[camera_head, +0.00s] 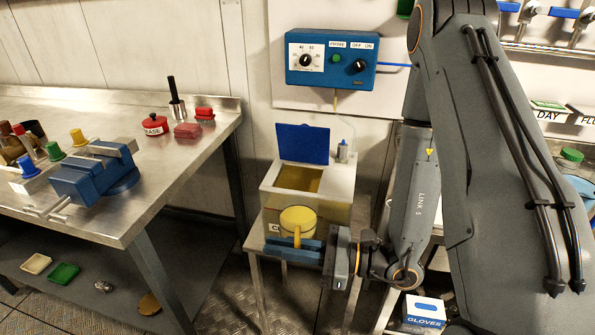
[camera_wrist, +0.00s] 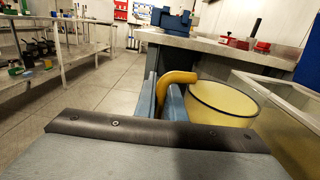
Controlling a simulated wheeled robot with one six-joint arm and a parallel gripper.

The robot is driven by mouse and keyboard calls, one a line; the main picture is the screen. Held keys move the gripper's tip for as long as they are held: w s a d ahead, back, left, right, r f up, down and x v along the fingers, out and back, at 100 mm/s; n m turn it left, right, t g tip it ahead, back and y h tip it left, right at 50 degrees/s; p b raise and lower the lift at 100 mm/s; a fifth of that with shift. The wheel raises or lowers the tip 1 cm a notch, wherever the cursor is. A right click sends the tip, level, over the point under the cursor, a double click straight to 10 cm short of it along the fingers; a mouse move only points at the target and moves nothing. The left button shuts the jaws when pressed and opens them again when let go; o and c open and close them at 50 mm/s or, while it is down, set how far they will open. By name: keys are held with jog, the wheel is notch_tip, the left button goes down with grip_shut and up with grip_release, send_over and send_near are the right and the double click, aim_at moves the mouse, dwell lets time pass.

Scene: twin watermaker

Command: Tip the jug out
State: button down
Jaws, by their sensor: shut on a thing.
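The yellow jug (camera_head: 299,218) is upright in front of the white tank. My gripper (camera_head: 297,246) is shut on its handle, with the blue fingers on either side. In the wrist view the jug (camera_wrist: 226,101) shows its round open rim, and its curved handle runs between my fingers (camera_wrist: 172,100). The inside wall that shows is pale yellow; I cannot tell whether anything is in it. The white tank (camera_head: 336,190) stands just behind the jug with its blue lid (camera_head: 302,143) raised, and its opening looks yellowish inside.
A blue control box (camera_head: 331,60) hangs on the wall above the tank. A steel bench (camera_head: 190,160) at the left carries a blue vise (camera_head: 95,175), a red ERASE pot (camera_head: 155,125) and coloured pegs. A GLOVES box (camera_head: 424,312) is at the lower right. Clear floor shows in the wrist view.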

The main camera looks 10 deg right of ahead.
jog(key=shift+r, duration=0.1)
jog(key=w+r+m+p, duration=0.4)
jog(key=r+p, duration=0.3)
jog(key=w+d+r+m+g+h+p, duration=0.1)
jog(key=w+r+m+p, duration=0.2)
jog(key=r+p, duration=0.4)
jog(key=shift+w+r+m, duration=0.25)
jog(key=shift+w+m, duration=0.15)
jog(key=shift+m, duration=0.5)
dwell(0.5)
jog(key=shift+w+d+m+g+p, duration=0.15)
jog(key=shift+w+m+g+p, duration=0.15)
jog(key=shift+w+m+g, duration=0.6)
dwell(0.7)
jog(key=shift+w+r+m+t+p, duration=0.3)
jog(key=shift+m+p, duration=0.05)
jog(key=shift+m, duration=0.25)
jog(key=shift+w+r+m+p, duration=0.2)
jog(key=shift+m+p, duration=0.1)
